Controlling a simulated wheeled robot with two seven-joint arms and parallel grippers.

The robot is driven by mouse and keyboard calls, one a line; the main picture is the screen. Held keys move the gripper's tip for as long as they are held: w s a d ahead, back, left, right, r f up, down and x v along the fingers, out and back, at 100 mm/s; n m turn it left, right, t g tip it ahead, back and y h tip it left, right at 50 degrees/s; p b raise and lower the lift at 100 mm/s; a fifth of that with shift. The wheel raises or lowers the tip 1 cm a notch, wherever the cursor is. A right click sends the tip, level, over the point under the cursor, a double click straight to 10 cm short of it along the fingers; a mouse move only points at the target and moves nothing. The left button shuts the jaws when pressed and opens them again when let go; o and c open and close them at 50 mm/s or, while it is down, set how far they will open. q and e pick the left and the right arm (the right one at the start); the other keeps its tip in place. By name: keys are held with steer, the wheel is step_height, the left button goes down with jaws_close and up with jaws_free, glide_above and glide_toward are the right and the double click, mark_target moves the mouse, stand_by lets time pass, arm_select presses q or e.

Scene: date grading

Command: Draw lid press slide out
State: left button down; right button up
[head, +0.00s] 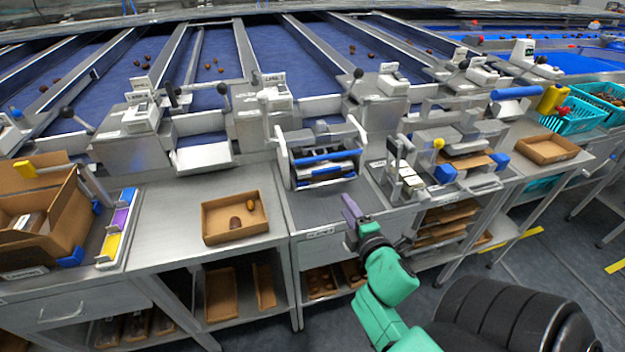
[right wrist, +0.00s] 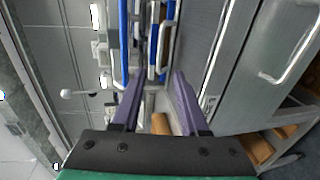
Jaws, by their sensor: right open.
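A metal press-like station (head: 322,178) with side plates and blue bars stands on the bench in the middle of the head view. Its blue bars (right wrist: 155,45) also show at the top of the right wrist view. I cannot tell for sure which part is the slide. My right gripper (head: 353,212) is at the bench's front edge, just in front and to the right of this station. In the right wrist view its two purple fingers (right wrist: 157,90) are apart, with nothing visibly held between them. My left gripper is not in view.
A second station with white handles and a yellow knob (head: 439,144) stands to the right. A cardboard tray (head: 222,230) with dates lies on the left bench. Grey drawer fronts (head: 330,250) and shelves with brown trays are below the bench. Blue belts run behind.

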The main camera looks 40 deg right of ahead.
mark_target(331, 183)
steer(key=p+x, duration=0.1)
steer(key=x, duration=1.2)
steer(key=shift+f, duration=0.1)
jaws_close()
steer(key=shift+f, duration=0.1)
stand_by(0.6)
